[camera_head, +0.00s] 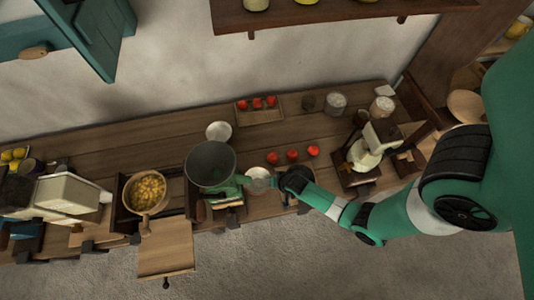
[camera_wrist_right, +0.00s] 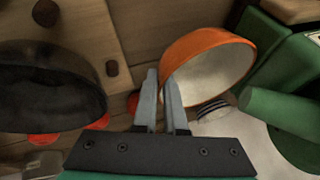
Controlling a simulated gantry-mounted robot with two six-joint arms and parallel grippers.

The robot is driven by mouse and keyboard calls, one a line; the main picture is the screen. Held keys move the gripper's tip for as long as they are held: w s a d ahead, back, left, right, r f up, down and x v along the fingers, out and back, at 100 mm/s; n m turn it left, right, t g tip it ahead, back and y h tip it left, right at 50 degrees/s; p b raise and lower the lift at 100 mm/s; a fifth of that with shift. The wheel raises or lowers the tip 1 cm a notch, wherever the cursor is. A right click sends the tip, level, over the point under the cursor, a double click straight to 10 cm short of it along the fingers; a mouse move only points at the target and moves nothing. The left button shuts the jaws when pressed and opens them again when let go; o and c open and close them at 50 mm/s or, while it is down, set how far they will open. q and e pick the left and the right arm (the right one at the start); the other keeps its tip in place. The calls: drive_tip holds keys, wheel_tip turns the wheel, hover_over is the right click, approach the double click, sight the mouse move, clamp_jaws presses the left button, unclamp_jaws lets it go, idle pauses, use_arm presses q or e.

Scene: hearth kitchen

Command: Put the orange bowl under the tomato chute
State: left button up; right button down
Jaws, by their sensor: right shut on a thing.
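The orange bowl (camera_wrist_right: 232,42), with a pale inside, shows tilted in the right wrist view. In the head view a pale bowl (camera_head: 257,172), which seems to be the same one, is at my right gripper. My right gripper (camera_head: 262,184) is shut on its rim; the fingers (camera_wrist_right: 160,88) meet at the bowl's left edge. Just left of it in the head view stands a green machine (camera_head: 226,193) with a large grey hopper (camera_head: 210,162) on top. I cannot make out clearly which part is the tomato chute. My left gripper is not in view.
Tomatoes (camera_head: 292,155) lie on the counter behind the gripper, and a tray of tomatoes (camera_head: 257,116) is at the back. A white bowl (camera_head: 219,131) stands behind the hopper. A yellow-filled bowl (camera_head: 146,192) is to the left. A cream machine (camera_head: 368,150) stands right.

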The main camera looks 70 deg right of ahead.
drive_tip(key=shift+b+x, duration=0.45)
drive_tip(key=shift+x, duration=0.4)
drive_tip(key=shift+s+a+f, duration=0.1)
drive_tip(key=shift+s+a, duration=0.25)
drive_tip(key=shift+s, duration=0.3)
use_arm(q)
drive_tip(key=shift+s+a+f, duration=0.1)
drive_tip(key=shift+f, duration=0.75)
use_arm(e)
drive_tip(key=c, duration=1)
unclamp_jaws()
